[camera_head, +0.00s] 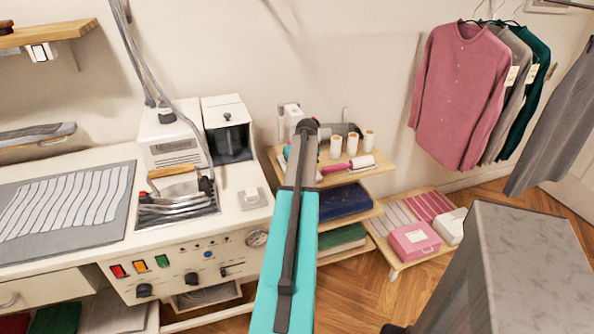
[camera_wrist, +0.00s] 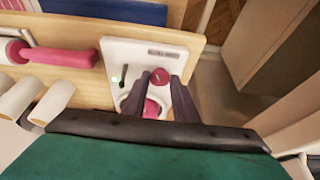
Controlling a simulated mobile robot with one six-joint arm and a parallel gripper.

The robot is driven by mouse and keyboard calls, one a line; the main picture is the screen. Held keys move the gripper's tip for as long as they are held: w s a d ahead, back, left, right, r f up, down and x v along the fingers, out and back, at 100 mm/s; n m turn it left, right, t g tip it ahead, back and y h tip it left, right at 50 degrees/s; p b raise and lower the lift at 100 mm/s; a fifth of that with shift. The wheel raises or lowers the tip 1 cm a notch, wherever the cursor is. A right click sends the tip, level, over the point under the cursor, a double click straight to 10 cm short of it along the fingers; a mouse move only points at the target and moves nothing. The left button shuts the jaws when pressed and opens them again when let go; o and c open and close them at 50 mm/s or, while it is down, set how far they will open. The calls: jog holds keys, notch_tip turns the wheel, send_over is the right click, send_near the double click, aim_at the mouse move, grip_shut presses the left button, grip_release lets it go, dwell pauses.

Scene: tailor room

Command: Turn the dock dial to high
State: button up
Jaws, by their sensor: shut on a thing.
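In the wrist view a white dock panel (camera_wrist: 128,56) lies on a pale wooden shelf, with a dark label strip whose text I cannot read. The dial (camera_wrist: 160,76) is a small round red-pink knob with a dark mark on top. My gripper (camera_wrist: 157,83) has its two dark fingers on either side of the dial and is shut on it. Another red-pink round part (camera_wrist: 152,108) shows between the fingers, in a white ring. In the head view my arm covers the dock and dial, and my gripper (camera_head: 306,126) is over the shelf unit. The dial's setting is unclear.
A pink-handled roller (camera_wrist: 62,56) and white spools (camera_wrist: 50,100) lie beside the panel. A small green light (camera_wrist: 116,80) is left of the dial. The ironing station (camera_head: 215,230) stands left, a grey block (camera_head: 530,250) right, and a low bench (camera_head: 395,263) behind.

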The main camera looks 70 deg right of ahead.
jog(key=shift+s+d+n+t+y, duration=0.1)
jog(key=shift+s+n+t+y, duration=0.1)
jog(key=shift+n, duration=0.4)
jog(key=shift+s+n+t+y, duration=0.1)
jog(key=shift+n+y, duration=0.1)
jog(key=shift+n, duration=0.4)
jog(key=o, duration=1.1)
jog(key=shift+c, duration=0.2)
jog(key=shift+w, duration=0.1)
jog(key=shift+r, duration=0.15)
jog(key=b+v, duration=0.1)
jog(key=v, duration=1.2)
jog(key=shift+s+r+b, duration=0.15)
jog(key=shift+s+b, duration=0.1)
jog(key=shift+b, duration=0.15)
